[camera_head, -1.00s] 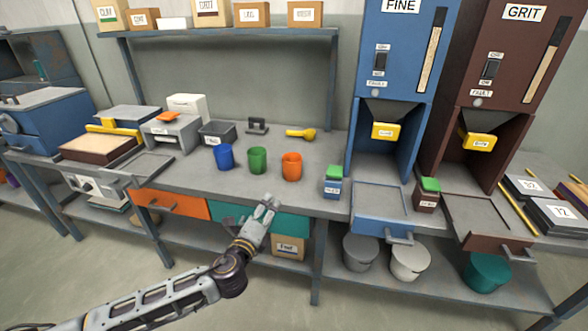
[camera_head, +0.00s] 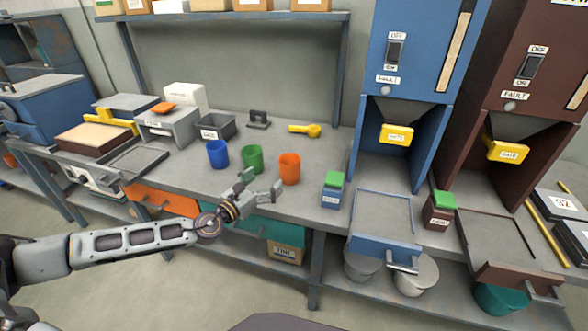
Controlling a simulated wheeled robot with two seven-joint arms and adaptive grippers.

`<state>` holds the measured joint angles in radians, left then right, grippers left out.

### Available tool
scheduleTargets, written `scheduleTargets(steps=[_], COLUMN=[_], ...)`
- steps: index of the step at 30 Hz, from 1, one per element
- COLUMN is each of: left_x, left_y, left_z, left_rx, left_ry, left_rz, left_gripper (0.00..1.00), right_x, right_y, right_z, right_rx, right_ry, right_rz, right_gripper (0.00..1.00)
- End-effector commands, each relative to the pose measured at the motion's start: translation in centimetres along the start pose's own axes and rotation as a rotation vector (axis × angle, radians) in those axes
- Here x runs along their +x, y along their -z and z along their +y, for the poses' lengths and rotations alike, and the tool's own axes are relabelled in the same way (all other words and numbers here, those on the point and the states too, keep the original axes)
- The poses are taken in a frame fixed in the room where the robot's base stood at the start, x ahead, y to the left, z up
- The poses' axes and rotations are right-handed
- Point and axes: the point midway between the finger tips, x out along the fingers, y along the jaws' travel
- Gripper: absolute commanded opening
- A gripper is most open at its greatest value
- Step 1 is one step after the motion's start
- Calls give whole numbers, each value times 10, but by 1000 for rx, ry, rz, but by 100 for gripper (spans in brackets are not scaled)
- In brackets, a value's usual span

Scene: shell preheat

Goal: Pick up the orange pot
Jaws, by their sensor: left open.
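The orange pot (camera_head: 289,169) stands upright on the grey workbench, rightmost in a row with a green pot (camera_head: 252,159) and a blue pot (camera_head: 217,154). My left gripper (camera_head: 264,183) is open and empty. It is just in front of the orange and green pots, near the bench's front edge, with its fingers towards the pots. In the picture it lies a little left of and below the orange pot, and it does not hold it. My right gripper is not in view.
A small box with a green top (camera_head: 333,189) stands right of the orange pot. A yellow scoop (camera_head: 305,129) lies behind it. A blue dispenser (camera_head: 409,70) and a brown one stand at right.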

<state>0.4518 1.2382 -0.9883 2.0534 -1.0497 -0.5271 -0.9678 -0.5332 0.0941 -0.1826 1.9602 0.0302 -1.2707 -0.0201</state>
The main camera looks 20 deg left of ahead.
Motion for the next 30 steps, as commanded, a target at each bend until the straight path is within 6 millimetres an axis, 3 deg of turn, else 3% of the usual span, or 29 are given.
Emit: scheduleTargets(steps=[17, 30], left_x=[5, 41], left_y=[0, 0], left_z=[1, 1], left_rx=[10, 9], left_ry=[2, 1], left_rz=[1, -1], left_gripper=[90, 90], right_x=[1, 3], right_y=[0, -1], right_z=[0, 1], right_rx=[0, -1], right_ry=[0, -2], right_rz=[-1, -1], right_gripper=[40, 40])
